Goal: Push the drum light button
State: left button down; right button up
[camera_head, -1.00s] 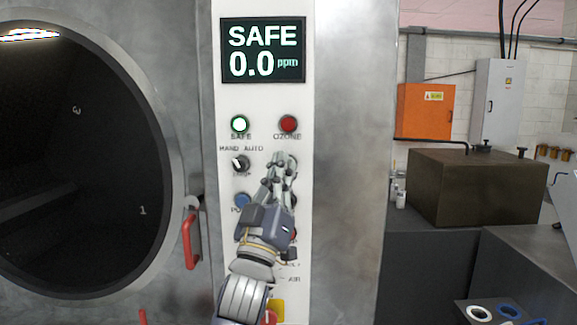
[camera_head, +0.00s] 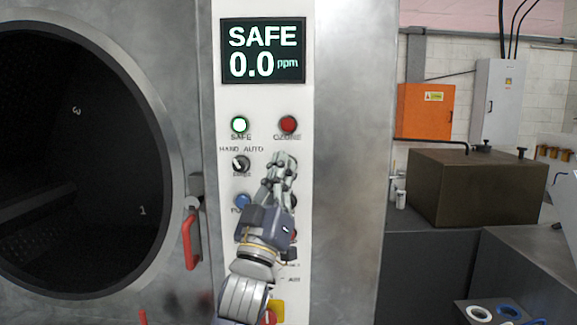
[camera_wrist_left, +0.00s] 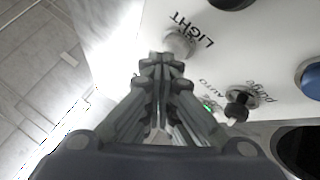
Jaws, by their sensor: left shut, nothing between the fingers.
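The drum light button (camera_wrist_left: 180,42) is a pale round knob beside the word LIGHT in the left wrist view. In the head view it is hidden behind my left gripper (camera_head: 283,160). The gripper also shows in the left wrist view (camera_wrist_left: 161,60), shut and empty, its fingertips right at the near edge of the button. I cannot tell whether they touch it or whether it is pressed in. The white control panel (camera_head: 223,110) stands upright behind the gripper. My right gripper is not in view.
Nearby are the green SAFE lamp (camera_head: 240,124), the red OZONE lamp (camera_head: 288,124), the HAND/AUTO switch (camera_head: 241,163) and a blue button (camera_head: 242,201). A red handle (camera_head: 190,240) juts out beside the round drum opening (camera_head: 80,160). A brown box (camera_head: 478,188) stands at right.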

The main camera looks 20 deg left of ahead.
pick_arm(q)
jog(key=shift+s+d, duration=0.2)
jog(key=shift+s, duration=0.45)
jog(key=s+d, duration=0.1)
jog(key=s, duration=0.4)
jog(key=shift+s+d+p, duration=0.35)
jog(key=shift+s+p, duration=0.05)
